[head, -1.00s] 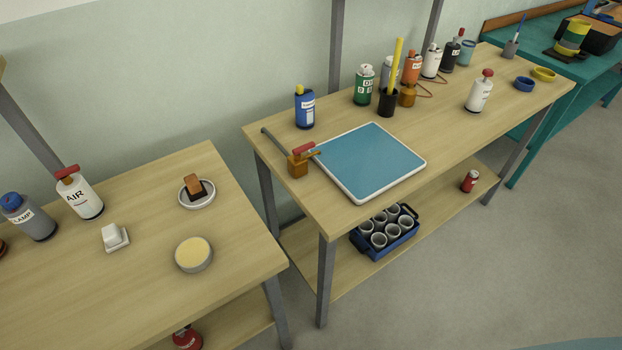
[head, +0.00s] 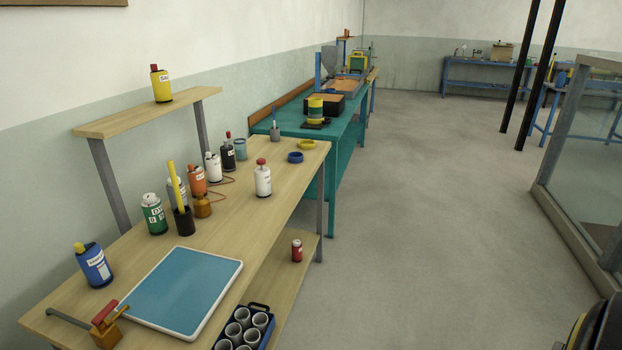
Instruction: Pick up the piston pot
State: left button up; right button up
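No label naming a piston pot is readable, so I cannot tell for sure which thing it is. A white pot with a red knob on top (head: 263,178) fits best. It stands upright near the right edge of the wooden bench (head: 240,200), with clear space around it. Neither of my grippers is in view.
A blue mat in a white frame (head: 183,288), an orange clamp-like tool (head: 108,328) and several bottles share the bench. Blue (head: 295,157) and yellow (head: 306,144) rings lie behind the pot. A red can (head: 297,250) stands on the lower shelf. Open floor (head: 430,220) lies right.

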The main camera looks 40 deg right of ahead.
aim_at(262, 180)
jog(key=z, duration=1.9)
jog(key=i, duration=2.1)
jog(key=u, duration=1.75)
